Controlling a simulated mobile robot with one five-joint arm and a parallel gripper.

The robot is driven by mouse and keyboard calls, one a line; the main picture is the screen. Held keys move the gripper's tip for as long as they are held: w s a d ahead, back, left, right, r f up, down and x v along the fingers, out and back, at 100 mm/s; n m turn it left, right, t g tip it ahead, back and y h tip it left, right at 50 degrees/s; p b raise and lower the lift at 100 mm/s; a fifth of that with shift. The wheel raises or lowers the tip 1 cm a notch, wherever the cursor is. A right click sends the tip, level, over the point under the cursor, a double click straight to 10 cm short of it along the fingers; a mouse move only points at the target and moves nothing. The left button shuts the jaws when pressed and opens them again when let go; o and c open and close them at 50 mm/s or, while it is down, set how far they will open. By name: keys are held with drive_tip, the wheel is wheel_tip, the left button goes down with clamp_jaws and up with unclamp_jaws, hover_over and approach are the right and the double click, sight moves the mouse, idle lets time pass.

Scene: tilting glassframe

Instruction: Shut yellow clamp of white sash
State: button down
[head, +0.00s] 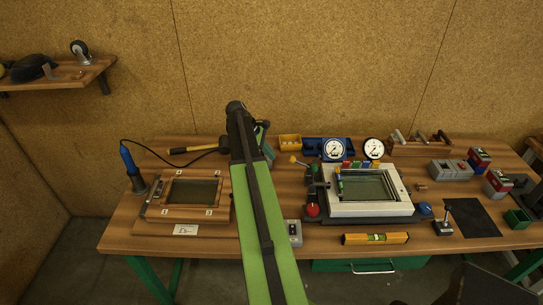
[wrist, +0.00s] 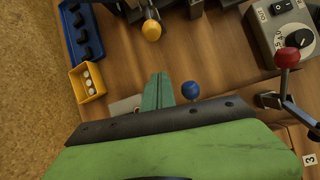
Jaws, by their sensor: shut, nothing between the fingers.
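The white sash (head: 408,208) lies on the bench in the head view, right of my arm. The yellow clamp shows as a yellow ball knob (head: 293,159) on a lever beside the sash's far left corner. In the wrist view the yellow knob (wrist: 151,30) sits at the top middle, with dark hardware behind it. My gripper's teal fingers (wrist: 160,78) are together and empty, apart from the knob and below it in that picture. In the head view my arm hides most of the gripper. Whether the clamp is open or shut is unclear.
A blue knob (wrist: 190,91) is close to my fingers; a red knob (wrist: 287,57) stands by a grey dial box (wrist: 285,30). A yellow bin (wrist: 92,90) and blue tray (wrist: 80,30) lie left. The wooden frame (head: 155,212) is left of my arm.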

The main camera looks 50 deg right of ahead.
drive_tip(key=b+x, duration=0.5)
drive_tip(key=x, duration=0.2)
drive_tip(key=r+p, duration=0.1)
drive_tip(key=s+r+p, duration=0.2)
drive_tip(key=p, duration=0.1)
drive_tip(key=shift+s+d+r, duration=0.1)
drive_tip(key=shift+d+r, duration=0.2)
drive_tip(key=shift+r, duration=0.05)
